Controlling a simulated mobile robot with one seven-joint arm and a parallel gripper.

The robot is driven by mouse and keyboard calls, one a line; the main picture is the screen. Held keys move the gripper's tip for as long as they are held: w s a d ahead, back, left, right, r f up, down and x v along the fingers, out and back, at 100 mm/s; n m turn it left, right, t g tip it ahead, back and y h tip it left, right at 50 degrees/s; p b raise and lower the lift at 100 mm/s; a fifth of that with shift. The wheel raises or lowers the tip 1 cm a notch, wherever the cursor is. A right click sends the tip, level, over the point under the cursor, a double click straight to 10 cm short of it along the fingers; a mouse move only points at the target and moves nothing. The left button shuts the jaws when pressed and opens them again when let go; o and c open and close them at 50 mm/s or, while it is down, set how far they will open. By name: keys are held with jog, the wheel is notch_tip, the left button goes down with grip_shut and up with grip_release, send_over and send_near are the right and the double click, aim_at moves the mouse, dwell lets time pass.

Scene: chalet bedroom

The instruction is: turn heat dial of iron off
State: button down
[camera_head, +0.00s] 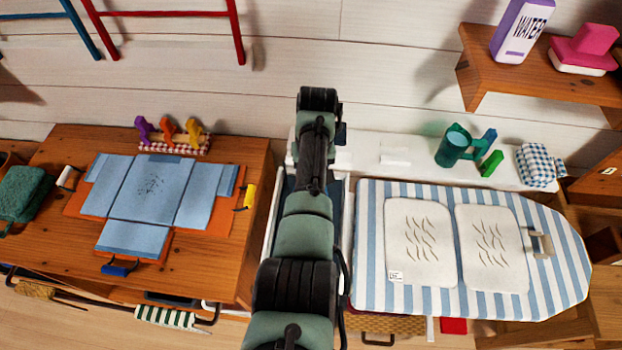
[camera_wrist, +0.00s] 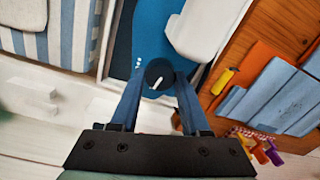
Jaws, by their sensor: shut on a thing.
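The heat dial (camera_wrist: 159,72) is a dark round knob with a white pointer line, in the middle of the wrist view. It sits on a blue surface (camera_wrist: 150,35) with small white marks beside it, which looks like part of the iron. A white rounded part (camera_wrist: 205,28) rises to the right of the dial. My gripper (camera_wrist: 160,82) is shut on the dial, one finger on each side. In the head view my arm covers the dial and my gripper's fingertips; only blue slivers (camera_head: 283,190) show beside the arm.
A striped ironing board (camera_head: 375,280) with two white pads stands to the right. A wooden table (camera_head: 258,165) with blue folding panels is to the left. A green mug-like object (camera_head: 453,145) stands on the white ledge (camera_head: 395,152). A wooden shelf (camera_head: 540,83) juts out at upper right.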

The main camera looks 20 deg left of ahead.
jog(key=shift+n, duration=1.1)
jog(key=shift+c, duration=1.9)
grip_release()
notch_tip(320, 180, up, 13)
jog(key=b, duration=0.1)
jog(key=shift+w+d, duration=0.2)
